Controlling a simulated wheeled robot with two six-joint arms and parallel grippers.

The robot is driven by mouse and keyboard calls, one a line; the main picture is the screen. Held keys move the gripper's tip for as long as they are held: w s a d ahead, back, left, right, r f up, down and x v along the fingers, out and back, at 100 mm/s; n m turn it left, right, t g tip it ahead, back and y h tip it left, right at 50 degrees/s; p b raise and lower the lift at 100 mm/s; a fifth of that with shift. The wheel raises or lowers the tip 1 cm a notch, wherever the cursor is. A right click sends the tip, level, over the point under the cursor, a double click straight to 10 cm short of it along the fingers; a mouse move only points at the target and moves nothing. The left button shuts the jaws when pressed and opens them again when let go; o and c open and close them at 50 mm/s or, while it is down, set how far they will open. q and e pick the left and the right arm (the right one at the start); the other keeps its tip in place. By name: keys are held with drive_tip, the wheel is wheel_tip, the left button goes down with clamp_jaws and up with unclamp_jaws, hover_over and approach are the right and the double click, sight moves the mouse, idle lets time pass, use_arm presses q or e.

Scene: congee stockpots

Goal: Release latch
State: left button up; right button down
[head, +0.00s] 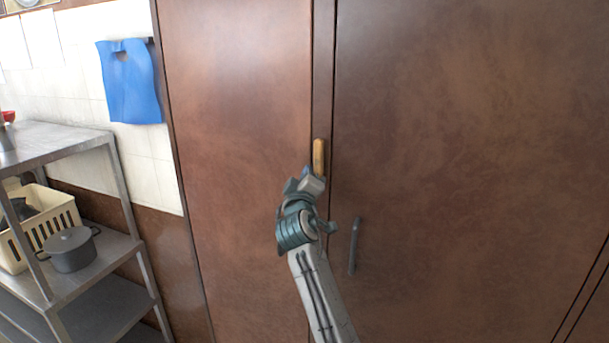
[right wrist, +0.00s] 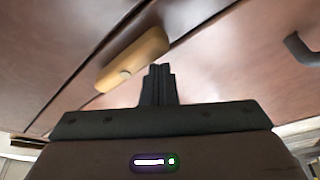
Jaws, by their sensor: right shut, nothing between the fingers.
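The latch is a small tan wooden bar (head: 319,157) on the seam between two brown cabinet doors. It stands upright along the seam in the head view. In the right wrist view the latch (right wrist: 133,60) shows a round pin at its middle and lies along the door gap. My right gripper (head: 309,176) is shut and empty, just below the latch in the head view. In the right wrist view its closed fingers (right wrist: 157,84) point at the door beside the latch. I cannot tell whether they touch it. My left gripper is not in view.
The right door (head: 470,150) has a dark vertical handle (head: 355,246), right of my right gripper. On the left stands a metal shelf (head: 85,135) with a grey pot (head: 72,252) and a cream basket (head: 62,208). A blue bag (head: 132,85) hangs on the tiled wall.

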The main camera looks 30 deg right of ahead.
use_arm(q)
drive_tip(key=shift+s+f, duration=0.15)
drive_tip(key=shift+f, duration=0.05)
use_arm(e)
drive_tip(key=shift+f, duration=0.25)
idle(0.3)
